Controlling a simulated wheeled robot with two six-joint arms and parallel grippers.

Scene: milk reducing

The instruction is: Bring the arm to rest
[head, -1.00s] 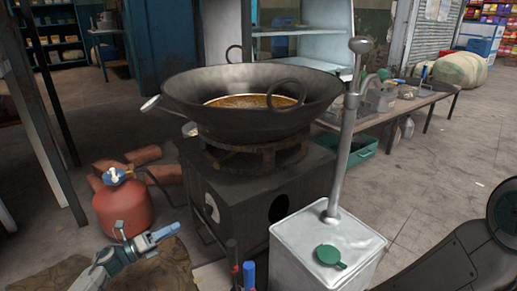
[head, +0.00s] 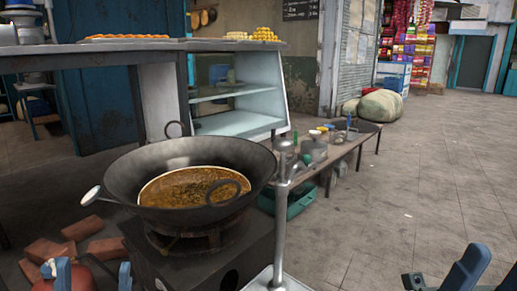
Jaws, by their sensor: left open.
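Dark and blue parts of my right arm (head: 466,270) show in the bottom right corner, over bare floor.
A large wok (head: 205,208) of brown liquid sits on a dark stove (head: 165,262). A red gas cylinder (head: 97,272) stands at bottom left. A metal post (head: 281,225) rises before a low bench (head: 345,150). Floor at right is clear.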

